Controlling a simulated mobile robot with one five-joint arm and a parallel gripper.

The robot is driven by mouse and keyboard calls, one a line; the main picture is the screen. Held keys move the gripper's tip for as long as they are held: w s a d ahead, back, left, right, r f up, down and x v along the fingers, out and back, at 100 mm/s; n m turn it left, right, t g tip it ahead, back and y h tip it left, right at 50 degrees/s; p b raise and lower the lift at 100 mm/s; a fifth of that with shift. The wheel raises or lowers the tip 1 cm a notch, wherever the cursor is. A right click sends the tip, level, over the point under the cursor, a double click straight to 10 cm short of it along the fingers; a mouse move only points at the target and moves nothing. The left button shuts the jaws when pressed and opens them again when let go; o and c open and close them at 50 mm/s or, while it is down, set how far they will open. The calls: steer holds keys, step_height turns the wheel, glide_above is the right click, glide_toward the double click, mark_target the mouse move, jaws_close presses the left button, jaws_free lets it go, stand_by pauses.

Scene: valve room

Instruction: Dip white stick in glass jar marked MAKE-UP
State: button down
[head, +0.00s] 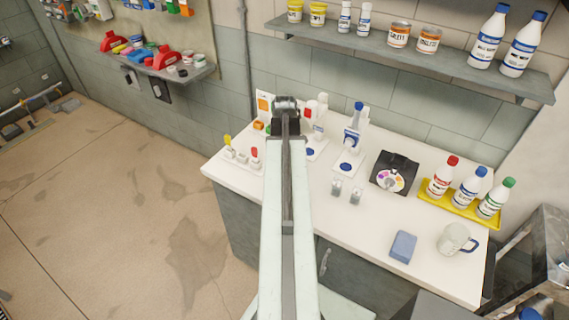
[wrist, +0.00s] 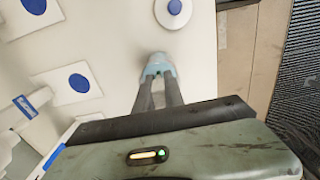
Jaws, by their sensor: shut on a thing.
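My gripper (wrist: 158,78) shows in the wrist view, its two dark fingers closed together over the white counter. They are shut on a small pale bluish thing (wrist: 157,64) at the tips. I cannot tell from its short visible end whether it is the white stick. Two small clear glass jars, a left one (head: 336,187) and a right one (head: 356,195), stand mid-counter. Their marks are too small to read, so I cannot tell which says MAKE-UP. No glass jar is clear in the wrist view.
White pads with blue discs (wrist: 80,82) lie beside the gripper. Small white holders with yellow and red tops (head: 254,155) stand at the counter's left end. A black case (head: 394,172), yellow tray of bottles (head: 450,203), blue sponge (head: 403,246) and mug (head: 454,239) stand right.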

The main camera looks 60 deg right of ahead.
step_height(320, 180, up, 11)
steer(key=p, duration=1.1)
steer(key=shift+r, duration=0.1)
